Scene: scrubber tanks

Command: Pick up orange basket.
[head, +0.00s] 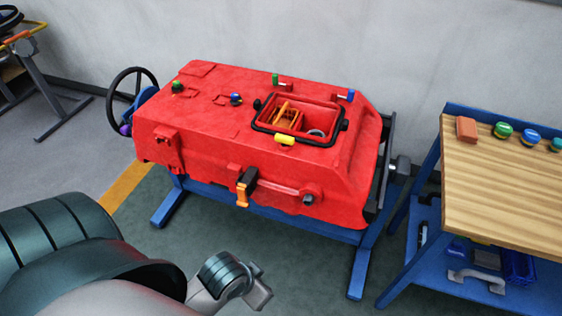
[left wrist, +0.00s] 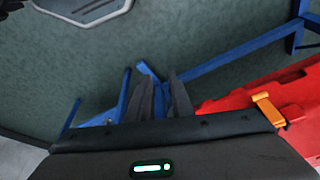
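The orange basket (head: 285,113) sits down inside the open, black-rimmed hatch on top of the red scrubber tank (head: 210,110). Only its upper part and handle show; the tank walls hide the rest. In the left wrist view, my left gripper (left wrist: 159,75) has two dark fingers apart with nothing between them. It is away from the basket, which is not in that view. There, an edge of the red tank (left wrist: 240,97) with an orange latch (left wrist: 268,110) shows at the right. In the head view my left arm is low at the left. My right gripper is not in view.
Yellow, green and blue knobs surround the hatch. A black handwheel (head: 125,92) is at the tank's left end. The tank rests on a blue stand (head: 362,268). A wooden-topped workbench (head: 505,185) with small parts stands at the right. Green floor in front is open.

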